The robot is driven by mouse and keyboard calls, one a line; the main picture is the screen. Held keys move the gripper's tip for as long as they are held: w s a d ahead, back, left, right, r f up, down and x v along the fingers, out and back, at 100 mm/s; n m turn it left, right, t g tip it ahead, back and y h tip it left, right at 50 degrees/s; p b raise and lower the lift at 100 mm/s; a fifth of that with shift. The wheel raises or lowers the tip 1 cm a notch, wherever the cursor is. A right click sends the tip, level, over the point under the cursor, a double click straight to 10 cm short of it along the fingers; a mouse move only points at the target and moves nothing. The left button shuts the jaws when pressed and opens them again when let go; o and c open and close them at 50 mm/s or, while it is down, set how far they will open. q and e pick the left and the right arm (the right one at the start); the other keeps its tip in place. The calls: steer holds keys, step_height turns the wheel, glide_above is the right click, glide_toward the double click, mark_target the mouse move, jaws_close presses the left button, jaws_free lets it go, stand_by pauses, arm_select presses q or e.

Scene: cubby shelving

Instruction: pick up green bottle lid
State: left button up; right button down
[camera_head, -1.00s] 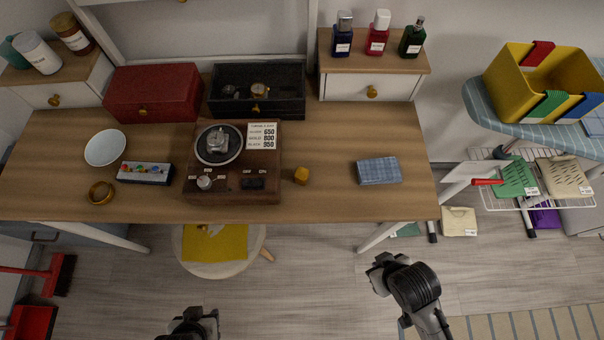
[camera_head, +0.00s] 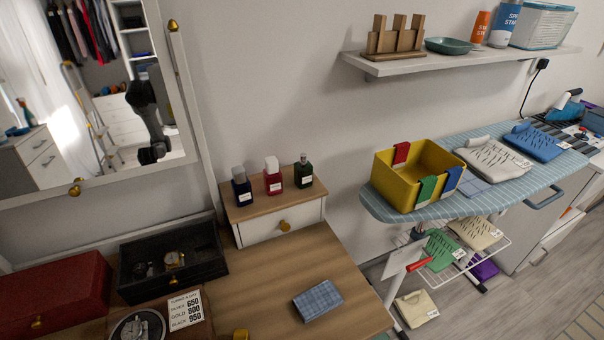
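The green bottle (camera_head: 303,176) stands upright at the right end of the small wooden drawer unit. Neither of my grippers shows directly in this view. A dark arm shape shows in the mirror; I cannot tell its gripper state.
The white drawer unit with a wooden top (camera_head: 245,209) stands on the desk (camera_head: 262,284). A blue cloth-like block (camera_head: 318,300) lies on the desk. A yellow bin (camera_head: 415,178) is on the ironing board to the right. A wall shelf (camera_head: 460,64) hangs above. The mirror (camera_head: 90,90) is at left.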

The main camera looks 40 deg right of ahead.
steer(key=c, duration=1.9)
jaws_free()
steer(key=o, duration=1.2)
